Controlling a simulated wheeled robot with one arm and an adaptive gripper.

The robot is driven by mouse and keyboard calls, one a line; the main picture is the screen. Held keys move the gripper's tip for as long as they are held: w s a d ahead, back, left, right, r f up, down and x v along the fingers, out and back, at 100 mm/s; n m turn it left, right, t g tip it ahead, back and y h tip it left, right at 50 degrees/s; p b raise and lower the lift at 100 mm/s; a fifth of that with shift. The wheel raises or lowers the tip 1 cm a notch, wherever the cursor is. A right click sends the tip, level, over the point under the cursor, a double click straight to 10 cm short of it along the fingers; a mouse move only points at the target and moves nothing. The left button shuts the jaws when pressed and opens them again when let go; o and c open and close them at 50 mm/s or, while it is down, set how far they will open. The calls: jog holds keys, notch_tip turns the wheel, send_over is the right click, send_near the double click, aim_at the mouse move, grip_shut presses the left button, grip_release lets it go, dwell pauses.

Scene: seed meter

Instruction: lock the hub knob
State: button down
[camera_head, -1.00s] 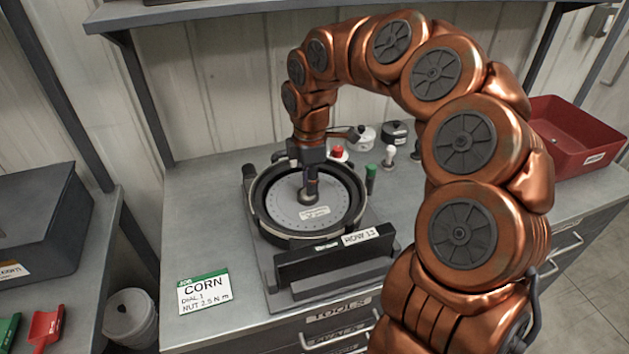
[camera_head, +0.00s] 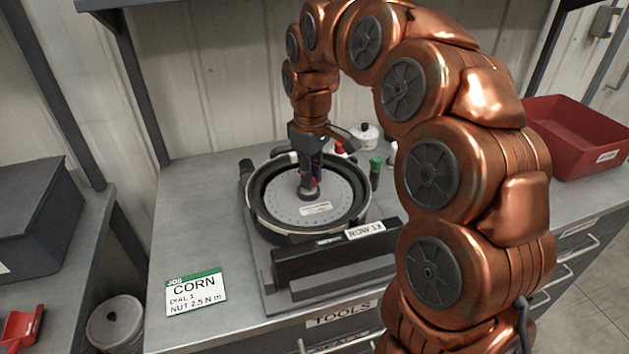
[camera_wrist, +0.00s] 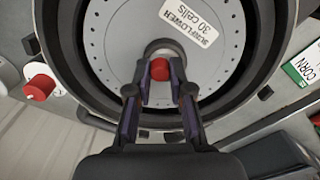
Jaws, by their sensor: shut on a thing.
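The hub knob is a small red knob (camera_wrist: 159,69) on a dark round hub at the middle of the pale seed disc (camera_wrist: 125,65), which is labelled "SUNFLOWER 30 CELLS". In the wrist view, my gripper (camera_wrist: 160,78) has its two fingers on either side of the knob, closed on it. In the head view, my gripper (camera_head: 309,186) points down at the disc centre, with a bit of red showing between the fingers. The disc sits inside a black ring housing (camera_head: 262,212). The knob's underside is hidden.
A black block labelled "ROW 13" (camera_head: 320,258) stands in front of the housing. A "CORN" job card (camera_head: 196,292) lies at left. Red-capped (camera_wrist: 38,87) and green-capped (camera_head: 375,172) items stand close behind. A red bin (camera_head: 575,135) is at right.

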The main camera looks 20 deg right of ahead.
jog(key=m+b, duration=0.1)
jog(key=m, duration=0.2)
jog(key=shift+f+m+b, duration=0.1)
jog(key=shift+m+b, duration=0.25)
jog(key=shift+m, duration=0.05)
jog(key=shift+m+b, duration=0.6)
jog(key=shift+m, duration=1.2)
jog(key=c, duration=1)
grip_release()
jog(key=shift+c, duration=0.2)
jog(key=shift+r, duration=0.2)
